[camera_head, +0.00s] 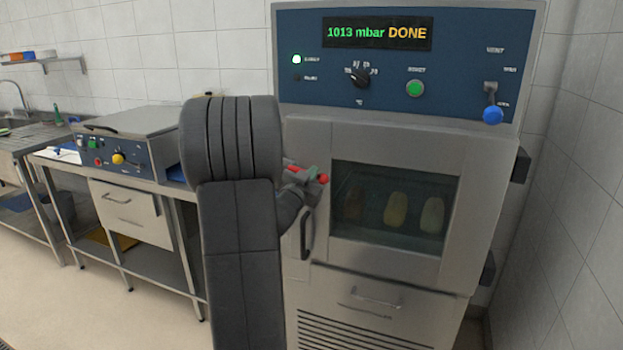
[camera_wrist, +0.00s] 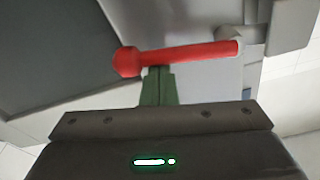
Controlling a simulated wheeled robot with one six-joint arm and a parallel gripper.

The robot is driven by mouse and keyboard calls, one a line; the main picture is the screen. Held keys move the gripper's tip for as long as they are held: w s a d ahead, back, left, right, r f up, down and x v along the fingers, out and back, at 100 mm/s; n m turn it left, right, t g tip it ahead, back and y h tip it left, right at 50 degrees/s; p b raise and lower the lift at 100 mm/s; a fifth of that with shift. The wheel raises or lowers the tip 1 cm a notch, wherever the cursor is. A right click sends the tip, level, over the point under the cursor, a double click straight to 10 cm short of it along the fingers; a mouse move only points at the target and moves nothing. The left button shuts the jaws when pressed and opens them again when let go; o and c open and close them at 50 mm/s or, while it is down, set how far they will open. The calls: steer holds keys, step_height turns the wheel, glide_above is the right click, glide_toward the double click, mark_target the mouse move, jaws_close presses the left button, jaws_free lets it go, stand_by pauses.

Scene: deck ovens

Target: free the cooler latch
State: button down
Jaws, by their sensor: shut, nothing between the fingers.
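The steel cooler (camera_head: 305,138) stands ahead, with its door shut and its display (camera_head: 377,33) reading "1013 mbar DONE". Its red latch handle is at the left edge of the door, with the red ball end (camera_head: 323,179) showing beside my gripper (camera_head: 309,174). In the wrist view the red latch handle (camera_wrist: 190,55) lies nearly level, ball end at left, its mount at right. My green gripper fingers (camera_wrist: 157,76) are closed together and empty, tips right at the handle near the ball. I cannot tell whether they touch it. My arm hides part of the door's left side.
Loaves show behind the door window (camera_head: 390,205). A blue-knobbed lever (camera_head: 493,114) points down on the panel. A dark upright door handle (camera_head: 307,234) is below the latch. A bench machine (camera_head: 125,150) stands left; a tiled wall (camera_head: 570,210) is close at right.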

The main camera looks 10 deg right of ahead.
steer(key=w+a+f+m+g+b, duration=0.1)
steer(key=f+m+b, duration=0.3)
steer(key=m, duration=0.4)
steer(key=w+a+f+m+g+b, duration=0.1)
steer(key=w+a+f+m+b, duration=0.1)
steer(key=m+b, duration=0.4)
steer(key=shift+w+a+f+m+b, duration=0.25)
steer(key=shift+a+f+m+b, duration=0.15)
steer(key=shift+a+f+m, duration=0.75)
steer(key=shift+d+r+m, duration=0.1)
steer(key=shift+r+m, duration=0.15)
steer(key=shift+r, duration=0.05)
steer(key=shift+d, duration=0.1)
steer(key=d, duration=0.1)
steer(key=s+d, duration=0.1)
steer(key=d, duration=0.1)
steer(key=shift+s+d, duration=0.2)
steer(key=v, duration=1)
steer(key=shift+w+a, duration=0.1)
